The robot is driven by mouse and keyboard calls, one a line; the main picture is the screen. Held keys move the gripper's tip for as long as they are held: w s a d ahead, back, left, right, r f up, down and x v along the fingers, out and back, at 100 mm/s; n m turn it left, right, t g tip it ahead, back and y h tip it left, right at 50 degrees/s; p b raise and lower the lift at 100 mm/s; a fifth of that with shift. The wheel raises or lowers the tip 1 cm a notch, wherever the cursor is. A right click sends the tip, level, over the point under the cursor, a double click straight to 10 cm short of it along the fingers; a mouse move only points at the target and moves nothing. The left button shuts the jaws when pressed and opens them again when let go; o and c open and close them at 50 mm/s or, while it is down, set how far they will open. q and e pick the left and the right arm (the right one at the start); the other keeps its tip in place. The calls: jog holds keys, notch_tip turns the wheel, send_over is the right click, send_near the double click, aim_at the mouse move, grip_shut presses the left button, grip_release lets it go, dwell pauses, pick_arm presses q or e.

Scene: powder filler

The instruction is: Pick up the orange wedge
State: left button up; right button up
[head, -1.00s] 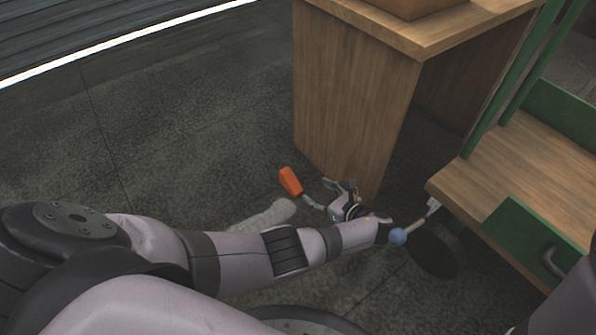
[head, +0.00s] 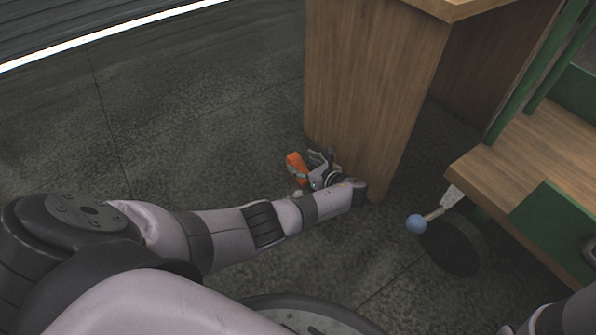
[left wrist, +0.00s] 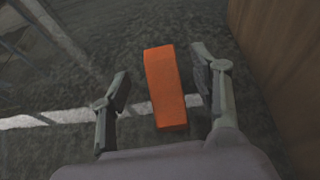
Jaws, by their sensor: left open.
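The orange wedge (head: 296,166) lies on the dark floor by the left foot of the wooden desk in the head view. In the left wrist view the wedge (left wrist: 165,86) sits between the two fingers, with a gap on each side. My left gripper (head: 309,166) is open around the wedge, and its fingers (left wrist: 158,88) do not appear to touch it. In the head view the fingers partly cover the wedge. My right gripper is not in view.
The wooden desk panel (head: 365,85) stands right beside my left gripper. A green-framed wooden bench (head: 520,160) is to the right, with a blue-ended lever (head: 415,224) near it. The floor to the left (head: 190,120) is clear.

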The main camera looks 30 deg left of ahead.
aim_at(298, 163)
pick_arm(q)
jog(key=a+f+b, duration=0.1)
jog(key=w+a+f+b, duration=0.1)
jog(key=b, duration=0.1)
jog(key=shift+a+f, duration=0.35)
jog(key=shift+f, duration=0.05)
jog(key=shift+w+a+b, duration=0.15)
jog(key=shift+a+b, duration=0.15)
jog(key=shift+b, duration=0.05)
jog(key=shift+r, duration=0.15)
jog(key=c, duration=1.3)
